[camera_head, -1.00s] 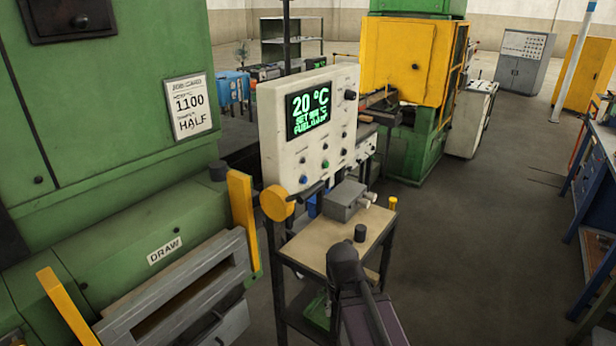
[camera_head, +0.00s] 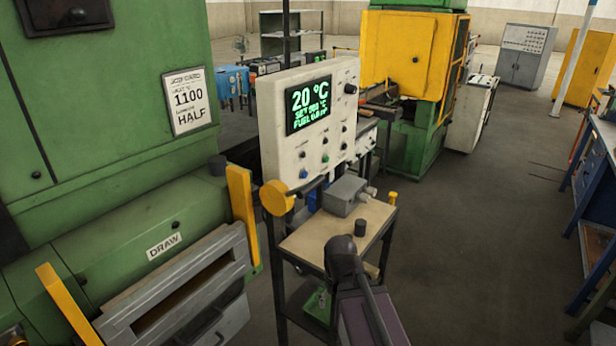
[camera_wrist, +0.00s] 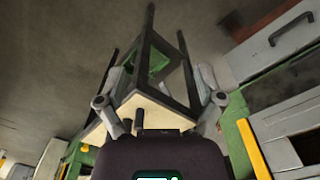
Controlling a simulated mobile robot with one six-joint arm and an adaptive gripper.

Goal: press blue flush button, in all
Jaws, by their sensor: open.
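The blue button (camera_head: 303,174) is a small round button at the lower left of the white control panel (camera_head: 275,130), in the head view. A green button (camera_head: 325,158) and several dark knobs are beside it. The panel screen (camera_head: 310,105) reads 20 °C in green. My gripper (camera_wrist: 160,92) is open in the wrist view, its fingers spread left and right with nothing seen held between them. It faces down over a stand with dark legs. The blue button does not show in the wrist view, and my gripper's fingers cannot be made out in the head view.
A small table (camera_head: 310,238) below the panel bears a grey box (camera_head: 344,196) and a dark cylinder (camera_head: 360,228). A yellow disc (camera_head: 276,198) is near the panel's lower left corner. The green furnace (camera_head: 110,120) fills the left. Open floor (camera_head: 470,250) lies to the right.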

